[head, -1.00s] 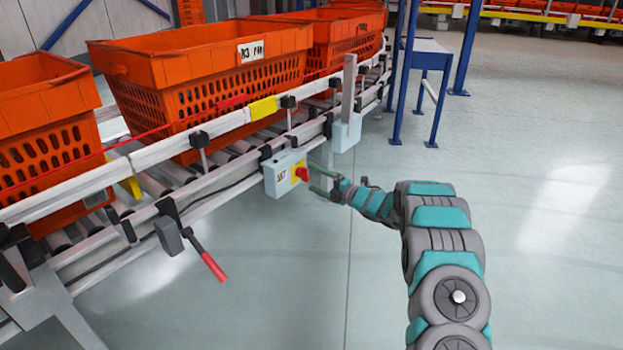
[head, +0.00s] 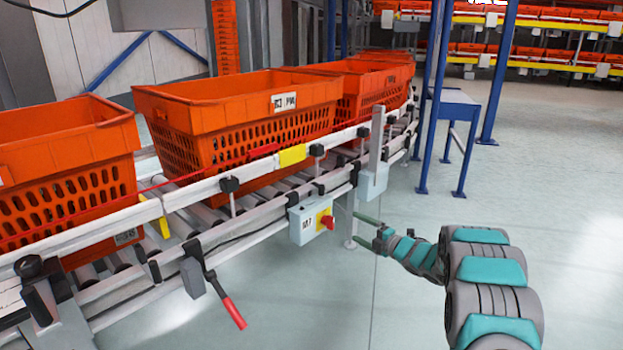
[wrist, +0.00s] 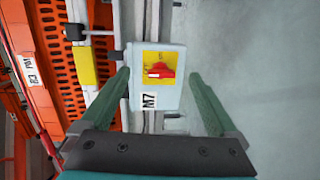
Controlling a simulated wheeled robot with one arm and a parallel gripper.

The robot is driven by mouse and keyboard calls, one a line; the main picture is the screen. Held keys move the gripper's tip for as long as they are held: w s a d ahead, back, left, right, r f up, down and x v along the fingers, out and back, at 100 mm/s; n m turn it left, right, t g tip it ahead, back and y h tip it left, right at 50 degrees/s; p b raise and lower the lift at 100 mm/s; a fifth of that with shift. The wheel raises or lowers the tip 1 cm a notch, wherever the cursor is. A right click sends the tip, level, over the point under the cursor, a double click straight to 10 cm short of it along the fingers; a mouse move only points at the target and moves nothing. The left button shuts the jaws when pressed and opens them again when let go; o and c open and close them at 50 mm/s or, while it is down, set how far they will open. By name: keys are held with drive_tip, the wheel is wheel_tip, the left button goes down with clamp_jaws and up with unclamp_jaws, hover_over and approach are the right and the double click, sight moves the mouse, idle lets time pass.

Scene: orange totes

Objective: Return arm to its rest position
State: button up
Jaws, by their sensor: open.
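My gripper (head: 366,231) is at the end of my teal and grey arm, right of the conveyor's control box (head: 311,219). In the wrist view my gripper (wrist: 160,98) has its two green fingers spread apart with nothing held between them. The control box (wrist: 157,88) shows ahead, between the finger lines, with a red switch (wrist: 160,71) on a yellow plate and an "M7" label. The red switch also shows in the head view (head: 327,221). The fingers look apart from the box; the exact gap is hard to tell.
Orange totes (head: 235,110) stand on a roller conveyor (head: 215,215) at the left. A lever with a red handle (head: 234,313) hangs off its front rail. A blue stand (head: 452,105) is behind. The floor (head: 560,190) at the right is clear.

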drive_tip(key=s+d+r+m+h, duration=0.2)
drive_tip(key=d+r+m+h, duration=0.5)
drive_tip(key=r+m+h, duration=0.15)
drive_tip(key=s+d+r+m+g+h, duration=0.2)
drive_tip(key=s+m+g+h, duration=0.3)
drive_tip(key=s, duration=0.6)
drive_tip(key=s+a+f+m+g+y, duration=0.1)
drive_tip(key=s+a+m+g, duration=0.4)
drive_tip(key=s, duration=1.1)
drive_tip(key=s+a+f+m+g+y, duration=0.15)
drive_tip(key=s+a, duration=0.45)
drive_tip(key=s, duration=1.1)
drive_tip(key=s+a+m+g+y, duration=0.1)
drive_tip(key=s+a+m+g, duration=0.4)
drive_tip(key=s, duration=1.1)
wheel_tip(320, 180, up, 14)
drive_tip(key=s+a+p, duration=0.1)
drive_tip(key=p, duration=1.3)
drive_tip(key=shift+r+t, duration=0.2)
drive_tip(key=shift+t, duration=0.15)
